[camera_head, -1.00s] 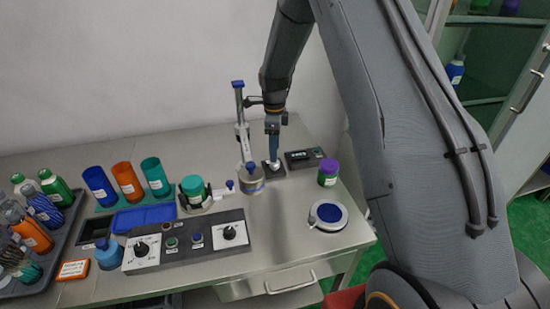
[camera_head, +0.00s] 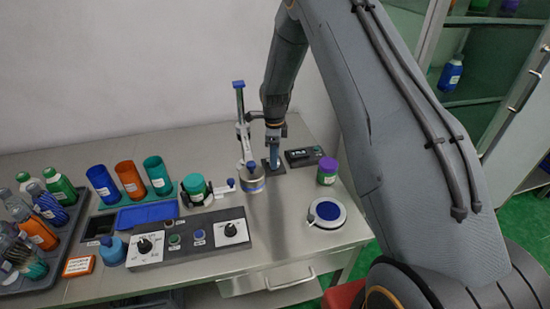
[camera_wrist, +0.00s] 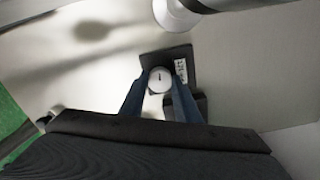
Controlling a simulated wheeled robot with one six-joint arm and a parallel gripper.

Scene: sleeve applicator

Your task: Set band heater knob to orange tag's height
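My gripper (camera_head: 274,163) points down at the back of the bench, over a small dark base plate (camera_head: 280,170). In the wrist view, a round white knob (camera_wrist: 160,79) with a short dark mark sits on this dark plate (camera_wrist: 150,60), beside a small white label. The two blue fingers of my gripper (camera_wrist: 160,84) stand apart on either side of the knob; firm contact is not visible. An orange tag (camera_head: 78,266) with print too small to read lies at the front left. Two dark knobs on white dials (camera_head: 145,246) (camera_head: 231,231) sit on the grey panel.
A dark display box (camera_head: 303,157) stands right of my gripper, and a blue-topped applicator stand (camera_head: 241,110) just left. A purple-lidded jar (camera_head: 327,171) and a round blue-centred pad (camera_head: 327,213) are to the right. Cups and a bottle tray (camera_head: 48,262) fill the left.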

